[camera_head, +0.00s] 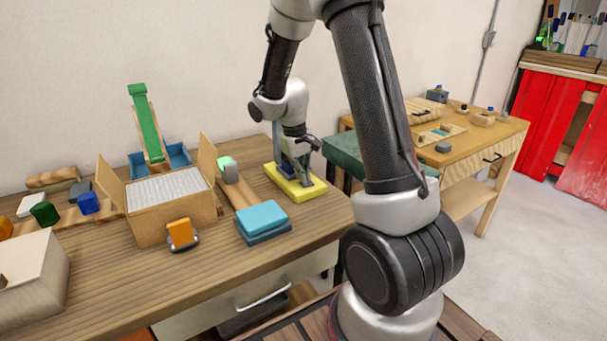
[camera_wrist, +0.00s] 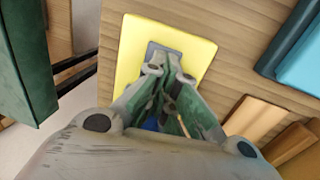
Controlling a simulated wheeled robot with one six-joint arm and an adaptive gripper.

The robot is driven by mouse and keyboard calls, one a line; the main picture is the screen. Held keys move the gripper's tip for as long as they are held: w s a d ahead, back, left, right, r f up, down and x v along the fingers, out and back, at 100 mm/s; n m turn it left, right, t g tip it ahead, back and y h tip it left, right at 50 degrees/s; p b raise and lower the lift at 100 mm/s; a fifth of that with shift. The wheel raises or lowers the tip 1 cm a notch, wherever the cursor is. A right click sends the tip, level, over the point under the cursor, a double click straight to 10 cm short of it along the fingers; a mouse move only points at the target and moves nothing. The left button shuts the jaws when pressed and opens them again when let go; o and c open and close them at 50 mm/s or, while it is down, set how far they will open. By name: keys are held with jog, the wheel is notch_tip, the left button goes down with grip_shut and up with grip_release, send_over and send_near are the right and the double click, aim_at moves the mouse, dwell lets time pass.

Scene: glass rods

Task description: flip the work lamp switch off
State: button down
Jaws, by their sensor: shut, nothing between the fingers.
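A yellow base (camera_head: 278,184) lies on the wooden workbench, below my gripper. In the wrist view the yellow base (camera_wrist: 135,50) carries a small grey piece (camera_wrist: 160,49), which looks like part of the lamp switch. My gripper (camera_head: 304,182) points down over the base, its fingers together and empty. In the wrist view the fingertips of my gripper (camera_wrist: 171,70) are at the near edge of the grey piece. I cannot tell whether they touch it. A blue part (camera_wrist: 151,123) shows between the finger links. The fingers hide part of the switch, and its on or off position is unclear.
Blue blocks (camera_head: 263,216) lie on the workbench near the base, beside a wooden strip (camera_head: 243,194). An open carton (camera_head: 150,228) and a green-and-blue stand (camera_head: 147,125) are farther left. A dark green box (camera_head: 343,153) is right of the base. A second wooden table (camera_head: 480,138) stands behind.

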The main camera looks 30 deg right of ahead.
notch_tip(320, 180, up, 14)
jog(key=d, duration=0.1)
jog(key=shift+d, duration=0.35)
jog(key=shift+f, duration=0.1)
dwell(0.4)
jog(key=s+a+r+t, duration=0.1)
jog(key=s+r, duration=0.1)
jog(key=s, duration=0.6)
jog(key=s+a+r+t+y, duration=0.1)
jog(key=s+a+r+t, duration=0.1)
jog(key=s, duration=0.6)
jog(key=s+a+r+t, duration=0.1)
jog(key=s+a+r, duration=0.1)
jog(key=s, duration=0.7)
jog(key=shift+r+y, duration=0.25)
jog(key=shift+y, duration=0.15)
